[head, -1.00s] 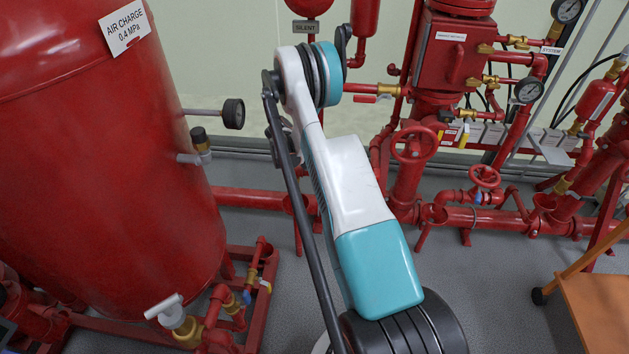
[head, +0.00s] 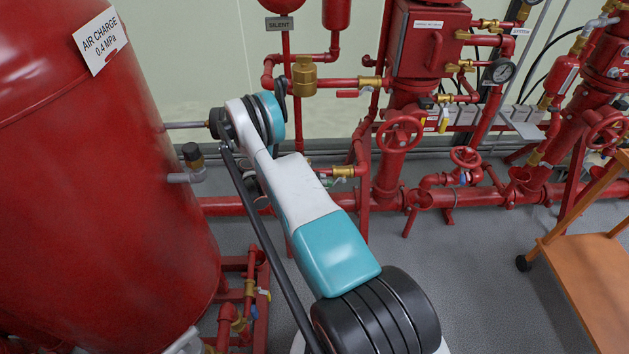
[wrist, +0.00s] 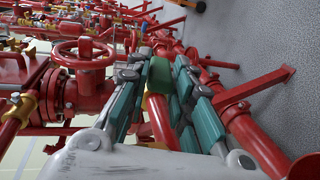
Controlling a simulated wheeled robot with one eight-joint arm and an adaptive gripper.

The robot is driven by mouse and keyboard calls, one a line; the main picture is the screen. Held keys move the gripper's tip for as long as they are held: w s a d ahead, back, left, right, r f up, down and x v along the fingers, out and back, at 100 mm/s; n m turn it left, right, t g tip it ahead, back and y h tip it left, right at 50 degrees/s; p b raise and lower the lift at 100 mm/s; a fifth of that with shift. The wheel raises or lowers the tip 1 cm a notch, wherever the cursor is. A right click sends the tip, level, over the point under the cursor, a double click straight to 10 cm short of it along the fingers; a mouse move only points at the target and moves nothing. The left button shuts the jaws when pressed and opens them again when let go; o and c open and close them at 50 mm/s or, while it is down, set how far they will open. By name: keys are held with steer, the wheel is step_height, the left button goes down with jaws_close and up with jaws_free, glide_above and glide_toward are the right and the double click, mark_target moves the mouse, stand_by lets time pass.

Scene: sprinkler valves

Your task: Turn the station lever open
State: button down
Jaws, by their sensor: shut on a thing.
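My gripper (wrist: 158,72) has its two teal-padded fingers on either side of a green block-like handle (wrist: 159,78) and is shut on it, in the wrist view. The green piece looks like the lever's grip, but its far end and pivot are hidden. A red pipe runs just below it between the fingers. In the head view, my arm hides most of the gripper. A small green patch (head: 327,183) shows there beside a brass valve fitting (head: 343,171) on the red pipework. I cannot tell the lever's angle.
A large red tank (head: 100,190) stands at the left with a pipe stub close to my arm. Red risers with a handwheel (head: 400,132) stand right of the arm. An orange-brown cart (head: 590,285) is at the lower right. Grey floor lies between.

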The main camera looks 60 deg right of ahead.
steer(key=c, duration=1.4)
jaws_free()
step_height(320, 180, up, 10)
steer(key=shift+f, duration=0.1)
